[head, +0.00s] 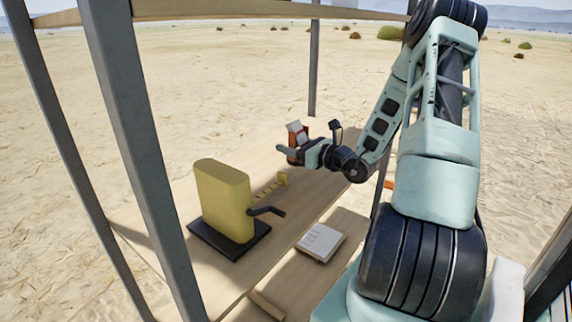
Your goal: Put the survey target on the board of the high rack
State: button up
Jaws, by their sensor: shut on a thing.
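My gripper (291,151) is shut on a red-brown and white object (297,133), which appears to be the survey target. My gripper partly covers it, and it is held above the wooden table. A wooden board (240,8) runs across the top of the head view on grey posts and appears to be the board of the high rack. It is cut off by the frame's top edge, so most of its upper face is hidden. The held object is below that board in the picture.
A yellow case with a crank (222,200) stands on a black base on the table (178,190). A small yellow piece (283,180) lies near it. A white book-like block (321,242) lies lower right. Grey posts (135,130) stand at left and behind.

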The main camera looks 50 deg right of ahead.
aim_at(293, 161)
jog(key=shift+f, duration=2.75)
jog(key=shift+f, duration=0.2)
jog(key=o, duration=1.2)
jog(key=shift+c, duration=0.2)
jog(key=shift+r, duration=0.2)
jog(key=s, duration=0.4)
jog(key=s+b, duration=0.1)
jog(key=s, duration=0.3)
jog(key=s+d+b, duration=0.1)
jog(key=s, duration=0.3)
